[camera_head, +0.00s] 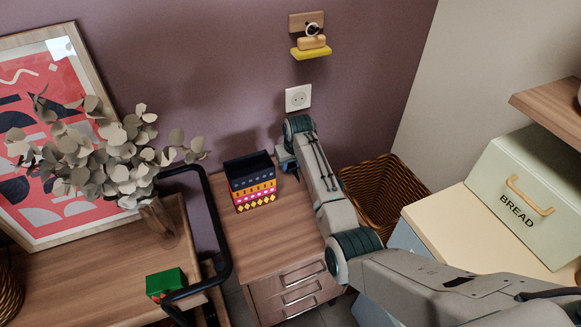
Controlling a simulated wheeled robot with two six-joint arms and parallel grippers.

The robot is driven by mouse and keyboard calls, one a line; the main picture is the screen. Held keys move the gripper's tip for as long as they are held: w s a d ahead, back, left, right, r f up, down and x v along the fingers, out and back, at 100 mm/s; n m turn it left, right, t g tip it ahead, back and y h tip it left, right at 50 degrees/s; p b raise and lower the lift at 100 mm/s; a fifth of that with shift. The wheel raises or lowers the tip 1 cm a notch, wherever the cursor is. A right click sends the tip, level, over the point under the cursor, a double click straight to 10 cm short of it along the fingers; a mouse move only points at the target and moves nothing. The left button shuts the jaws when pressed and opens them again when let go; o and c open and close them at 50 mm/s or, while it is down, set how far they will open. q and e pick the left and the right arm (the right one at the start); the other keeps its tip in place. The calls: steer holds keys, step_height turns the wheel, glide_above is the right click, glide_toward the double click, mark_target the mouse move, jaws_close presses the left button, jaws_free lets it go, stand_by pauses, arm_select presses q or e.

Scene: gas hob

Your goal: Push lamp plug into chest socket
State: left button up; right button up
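The white wall socket (298,97) is on the purple wall, above the small wooden chest of drawers (265,235). My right arm comes in from the right and reaches over the chest to the wall. The part of my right gripper that shows (286,160) is just below and slightly left of the socket, by the back edge of the chest top. It is mostly hidden behind my own wrist, so I cannot see its fingers or anything in them. I see no lamp plug and no lamp. My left gripper is not in view.
A wicker basket (385,190) is right of my arm. A bread box (530,195) stands at the right.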

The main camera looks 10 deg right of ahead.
steer(key=shift+c, duration=1.2)
steer(key=shift+r, duration=0.1)
